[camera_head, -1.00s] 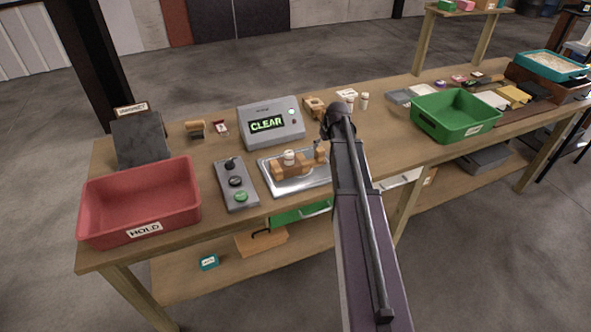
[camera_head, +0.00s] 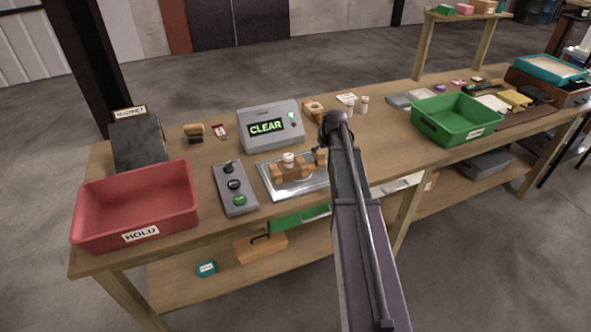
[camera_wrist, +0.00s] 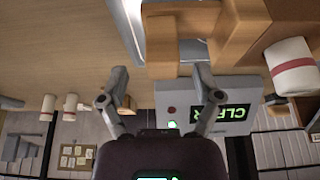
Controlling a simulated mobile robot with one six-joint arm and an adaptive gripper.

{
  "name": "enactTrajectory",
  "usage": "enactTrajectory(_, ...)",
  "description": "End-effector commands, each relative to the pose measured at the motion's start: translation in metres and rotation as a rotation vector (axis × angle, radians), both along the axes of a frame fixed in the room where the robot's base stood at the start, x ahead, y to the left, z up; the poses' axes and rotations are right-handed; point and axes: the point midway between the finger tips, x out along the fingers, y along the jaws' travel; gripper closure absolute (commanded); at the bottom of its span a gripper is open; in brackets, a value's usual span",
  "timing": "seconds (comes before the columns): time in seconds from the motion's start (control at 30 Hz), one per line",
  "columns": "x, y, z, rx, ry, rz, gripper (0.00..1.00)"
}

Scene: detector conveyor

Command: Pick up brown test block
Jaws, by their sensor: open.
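Light-brown wooden blocks sit on a silver tray (camera_head: 265,182); one brown block (camera_head: 321,157) is at its right end, partly hidden by my arm. I cannot tell for sure which one is the test block. A white bottle (camera_head: 288,160) stands among the wooden pieces. In the wrist view, a brown block (camera_wrist: 170,45) is just beyond my fingertips, beside a larger wooden piece (camera_wrist: 238,30) and a white cylinder with a red band (camera_wrist: 292,66). My gripper (camera_wrist: 160,82) is open and empty, its fingers apart. My arm hides the gripper in the head view.
The grey detector (camera_head: 270,125) reading CLEAR stands behind the tray. A button box (camera_head: 235,187) and red HOLD bin (camera_head: 137,205) lie to the left. A green bin (camera_head: 458,117) is to the right.

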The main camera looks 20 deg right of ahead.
Motion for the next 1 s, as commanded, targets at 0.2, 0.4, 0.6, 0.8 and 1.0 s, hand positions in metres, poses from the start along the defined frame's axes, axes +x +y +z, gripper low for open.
enactTrajectory(0.2, 0.005, 0.001, -0.018, 0.000, 0.000, 0.000, 0.17)
enactTrajectory(0.4, 0.011, 0.003, -0.034, 0.000, 0.000, 0.000, 0.17)
enactTrajectory(0.6, 0.015, 0.003, -0.044, 0.000, 0.000, 0.000, 0.17)
enactTrajectory(0.8, 0.016, 0.003, -0.045, 0.000, 0.000, 0.000, 0.17)
enactTrajectory(1.0, 0.016, 0.003, -0.045, 0.000, 0.000, 0.000, 0.17)
